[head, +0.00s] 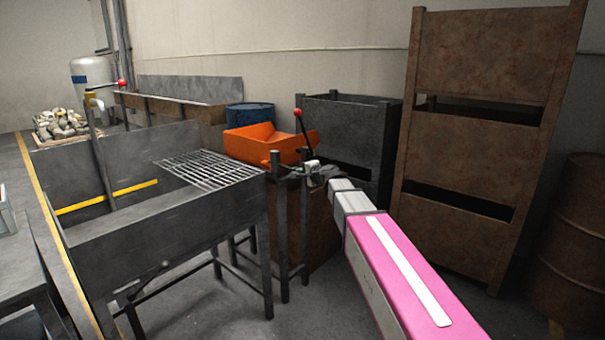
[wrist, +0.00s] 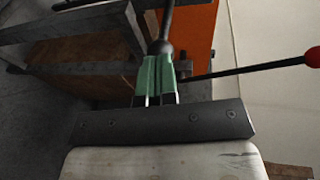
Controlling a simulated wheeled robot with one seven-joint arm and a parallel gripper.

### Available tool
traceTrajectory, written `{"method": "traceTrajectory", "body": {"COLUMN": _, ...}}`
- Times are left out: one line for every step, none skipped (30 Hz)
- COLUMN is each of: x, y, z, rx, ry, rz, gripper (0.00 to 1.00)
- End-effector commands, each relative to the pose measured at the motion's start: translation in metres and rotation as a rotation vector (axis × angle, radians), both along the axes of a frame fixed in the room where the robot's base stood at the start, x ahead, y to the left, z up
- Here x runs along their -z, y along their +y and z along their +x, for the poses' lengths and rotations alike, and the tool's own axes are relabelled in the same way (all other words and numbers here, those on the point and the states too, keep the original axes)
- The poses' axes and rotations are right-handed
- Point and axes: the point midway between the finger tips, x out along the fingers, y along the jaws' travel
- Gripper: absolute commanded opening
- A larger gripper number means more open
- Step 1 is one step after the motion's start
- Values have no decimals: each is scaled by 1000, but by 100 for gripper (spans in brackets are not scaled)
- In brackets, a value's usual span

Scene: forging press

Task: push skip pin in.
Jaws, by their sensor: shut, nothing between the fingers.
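The orange skip (head: 262,140) sits on a brown stand in the head view, and part of its orange side (wrist: 198,30) shows in the wrist view. My gripper (wrist: 158,78) has green fingers, closed together with nothing held. A dark rounded knob on a rod (wrist: 161,46), perhaps the skip pin, is just beyond the fingertips. I cannot tell whether they touch it. In the head view my gripper is at the front right of the skip, its fingertips hard to make out. A black lever (head: 303,130) with a red ball stands beside the skip; its red ball (wrist: 314,57) is at the right in the wrist view.
A grey steel trough (head: 150,222) with a grating (head: 210,170) stands left of the skip. Dark posts (head: 282,235) stand below and left of my gripper. A dark bin (head: 345,130) and tall rusty crates (head: 480,150) stand behind. Floor shows beneath the trough.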

Motion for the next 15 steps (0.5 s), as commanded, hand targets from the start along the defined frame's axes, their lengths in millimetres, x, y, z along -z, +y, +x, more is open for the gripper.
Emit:
{"method": "traceTrajectory", "body": {"x": 0, "y": 0, "z": 0, "rx": 0, "ry": 0, "rz": 0, "gripper": 0}}
{"method": "traceTrajectory", "body": {"x": 0, "y": 0, "z": 0, "rx": 0, "ry": 0, "rz": 0, "gripper": 0}}
{"method": "traceTrajectory", "body": {"x": 0, "y": 2, "z": 2, "rx": 0, "ry": 0, "rz": 0, "gripper": 0}}
{"method": "traceTrajectory", "body": {"x": 0, "y": 3, "z": 4, "rx": 0, "ry": 0, "rz": 0, "gripper": 0}}
{"method": "traceTrajectory", "body": {"x": 0, "y": 6, "z": 6, "rx": -1, "ry": 0, "rz": 0, "gripper": 0}}
{"method": "traceTrajectory", "body": {"x": 0, "y": 10, "z": 10, "rx": -1, "ry": 0, "rz": 0, "gripper": 0}}
{"method": "traceTrajectory", "body": {"x": 0, "y": 14, "z": 13, "rx": -1, "ry": -1, "rz": -1, "gripper": 0}}
{"method": "traceTrajectory", "body": {"x": 0, "y": 19, "z": 17, "rx": -1, "ry": -1, "rz": -1, "gripper": 0}}
{"method": "traceTrajectory", "body": {"x": 0, "y": 25, "z": 22, "rx": -2, "ry": 0, "rz": 0, "gripper": 0}}
{"method": "traceTrajectory", "body": {"x": 0, "y": 30, "z": 26, "rx": -2, "ry": 0, "rz": 0, "gripper": 0}}
{"method": "traceTrajectory", "body": {"x": 0, "y": 34, "z": 29, "rx": -2, "ry": 0, "rz": -1, "gripper": 0}}
{"method": "traceTrajectory", "body": {"x": 0, "y": 38, "z": 32, "rx": -1, "ry": -1, "rz": -1, "gripper": 0}}
{"method": "traceTrajectory", "body": {"x": 0, "y": 40, "z": 33, "rx": -1, "ry": 0, "rz": 0, "gripper": 0}}
{"method": "traceTrajectory", "body": {"x": 0, "y": 41, "z": 33, "rx": 0, "ry": 0, "rz": 0, "gripper": 0}}
{"method": "traceTrajectory", "body": {"x": 0, "y": 41, "z": 33, "rx": 0, "ry": 0, "rz": 0, "gripper": 0}}
